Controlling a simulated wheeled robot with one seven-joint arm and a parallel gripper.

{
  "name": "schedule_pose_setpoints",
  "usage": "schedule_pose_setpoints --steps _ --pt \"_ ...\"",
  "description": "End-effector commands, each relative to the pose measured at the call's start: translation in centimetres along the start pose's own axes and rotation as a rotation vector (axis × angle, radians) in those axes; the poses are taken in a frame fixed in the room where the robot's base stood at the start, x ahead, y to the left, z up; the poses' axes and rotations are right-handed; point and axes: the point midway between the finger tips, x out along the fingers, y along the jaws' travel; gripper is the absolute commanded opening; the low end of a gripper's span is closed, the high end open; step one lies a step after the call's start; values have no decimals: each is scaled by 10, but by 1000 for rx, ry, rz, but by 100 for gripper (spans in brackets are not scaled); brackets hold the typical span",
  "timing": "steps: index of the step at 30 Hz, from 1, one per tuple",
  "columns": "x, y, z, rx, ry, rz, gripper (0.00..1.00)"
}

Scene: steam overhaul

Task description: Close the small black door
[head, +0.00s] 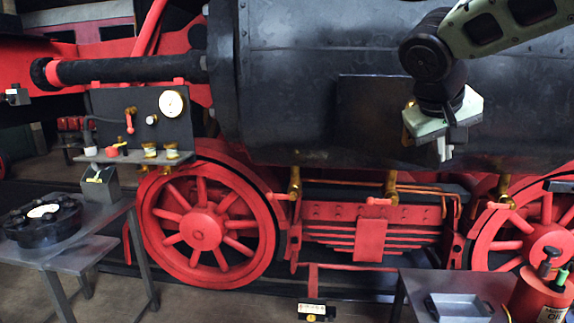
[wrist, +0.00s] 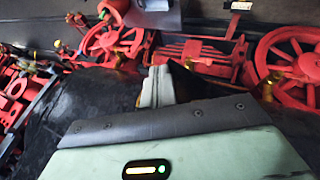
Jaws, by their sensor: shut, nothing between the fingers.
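A dark, flat, square panel (head: 370,118) on the side of the black boiler looks like the small black door. I cannot tell from this angle whether it stands ajar or lies flush; no handle or hinge shows clearly. My gripper (head: 443,150) hangs in front of the boiler just right of the panel, fingers pointing down, shut and empty. In the wrist view the pale fingertips (wrist: 157,84) are together over the dark boiler surface. The door cannot be made out surely there. My wrist hides part of the boiler right of the panel.
The locomotive's red wheels (head: 203,230) and brass valves (head: 295,185) lie below the boiler. A gauge panel (head: 145,122) stands at left above a metal table (head: 85,248). A lower right table (head: 410,285) holds a grey tray (head: 459,307) and a red oil can (head: 540,298).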

Motion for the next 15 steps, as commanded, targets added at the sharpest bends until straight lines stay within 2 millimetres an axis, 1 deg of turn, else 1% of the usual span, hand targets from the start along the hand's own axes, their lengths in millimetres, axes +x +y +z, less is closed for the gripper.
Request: schedule_pose_setpoints --steps 1,6,9,15 --pt "10 10 -7 -23 14 -15 0" --pt "34 33 -32 -132 72 -73 0" --pt "46 41 -44 -137 72 -74 0" --pt "62 53 -64 -138 71 -74 0"
